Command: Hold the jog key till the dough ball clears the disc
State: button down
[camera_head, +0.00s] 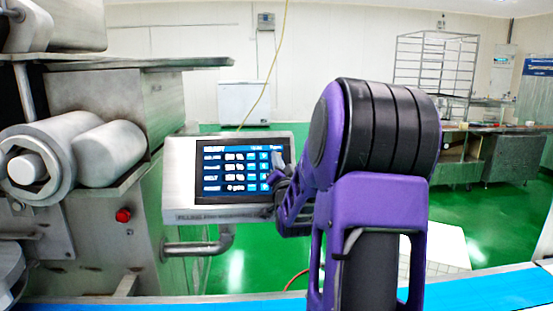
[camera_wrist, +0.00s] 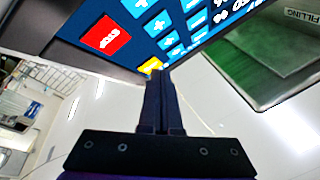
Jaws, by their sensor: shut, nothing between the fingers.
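The touch panel (camera_head: 241,172) is a dark blue screen with rows of light blue keys in a grey metal housing. In the wrist view it appears turned, with a red stop key (camera_wrist: 101,37) and a yellow key (camera_wrist: 150,65) near its lower edge. My gripper (camera_wrist: 160,73) is shut and empty. Its fingertips overlap the yellow key in the picture; I cannot tell whether they touch it. In the head view my gripper (camera_head: 278,160) is at the panel's right side. The yellow key's label is not readable. I cannot make out a dough ball or the disc.
The machine with metal rollers (camera_head: 110,153) stands at the left, with a red button (camera_head: 123,215) on its side. A blue belt (camera_head: 490,291) runs along the front. A white chest (camera_head: 243,102), a rack (camera_head: 436,62) and a steel table (camera_head: 513,150) stand far back.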

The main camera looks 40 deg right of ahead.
jog(key=shift+s+a+r, duration=0.2)
jog(key=shift+s+r, duration=0.05)
jog(key=shift+s, duration=0.1)
jog(key=shift+s+a+r+p, duration=0.1)
jog(key=shift+s+a+r, duration=0.3)
jog(key=shift+s, duration=0.2)
jog(key=shift+s+a+r+p, duration=0.1)
jog(key=shift+s+a+r, duration=0.3)
jog(key=shift+s, duration=0.25)
jog(key=shift+s+a+r+p, duration=0.1)
jog(key=shift+s+a+r, duration=0.3)
jog(key=shift+s, duration=0.2)
jog(key=shift+r, duration=0.1)
